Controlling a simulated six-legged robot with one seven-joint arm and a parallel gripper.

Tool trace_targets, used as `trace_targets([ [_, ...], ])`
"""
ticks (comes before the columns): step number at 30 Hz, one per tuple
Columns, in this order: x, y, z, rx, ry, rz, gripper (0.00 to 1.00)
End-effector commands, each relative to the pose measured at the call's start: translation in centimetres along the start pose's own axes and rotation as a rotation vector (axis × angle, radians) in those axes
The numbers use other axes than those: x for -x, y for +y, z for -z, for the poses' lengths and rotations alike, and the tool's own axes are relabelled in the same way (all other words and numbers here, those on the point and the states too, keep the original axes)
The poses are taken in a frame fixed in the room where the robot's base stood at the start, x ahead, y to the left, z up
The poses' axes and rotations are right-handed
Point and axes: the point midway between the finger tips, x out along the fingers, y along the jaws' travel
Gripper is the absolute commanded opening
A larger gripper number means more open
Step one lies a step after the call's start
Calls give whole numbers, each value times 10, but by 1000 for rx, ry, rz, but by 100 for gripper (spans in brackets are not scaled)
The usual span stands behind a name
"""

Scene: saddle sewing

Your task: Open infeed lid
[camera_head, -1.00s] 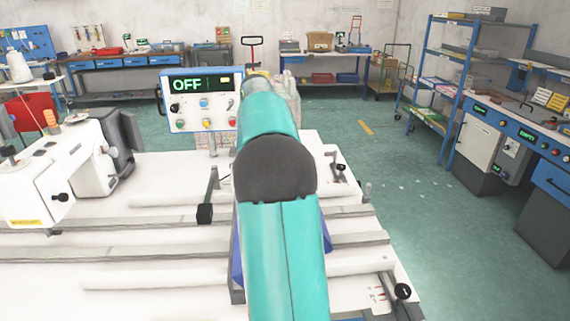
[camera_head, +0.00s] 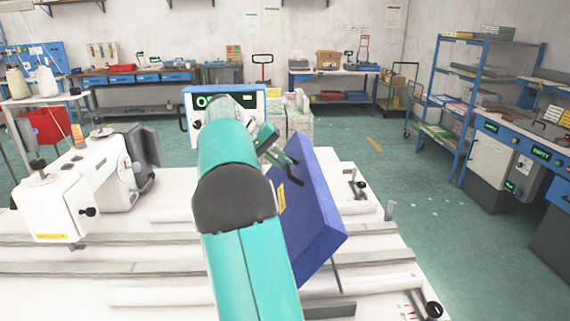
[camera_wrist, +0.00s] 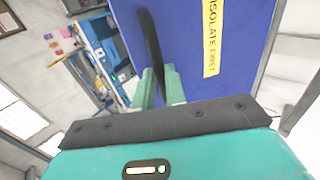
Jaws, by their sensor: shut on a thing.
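The infeed lid (camera_head: 310,215) is a blue panel with a yellow label, tilted up steeply above the white table in the head view. In the wrist view the lid (camera_wrist: 195,45) fills the upper middle, and its label reads "ISOLATE FIRST". A dark bar handle (camera_wrist: 150,45) stands on the lid's face. My gripper (camera_wrist: 160,85) has its green fingers shut on this handle. In the head view my gripper (camera_head: 278,158) is at the lid's upper left side, partly hidden by my teal arm.
A white sewing machine (camera_head: 75,195) stands on the left of the table (camera_head: 180,285). A control panel (camera_head: 258,103) stands behind my arm, its display mostly covered. Grey rails run across the table. A blue shelf rack (camera_head: 470,95) and machine cabinets are at the right.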

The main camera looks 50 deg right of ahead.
Motion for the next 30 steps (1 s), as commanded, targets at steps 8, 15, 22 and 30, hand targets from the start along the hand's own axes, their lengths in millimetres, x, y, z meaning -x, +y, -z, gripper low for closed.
trace_targets([
  [8, 15, -8, 0, 3, 0, -85, 0],
  [15, 19, -12, 0, 1, -1, -113, 0],
  [22, 20, -13, 0, 1, -1, -114, 0],
  [30, 21, -14, 0, 2, -1, -113, 34],
])
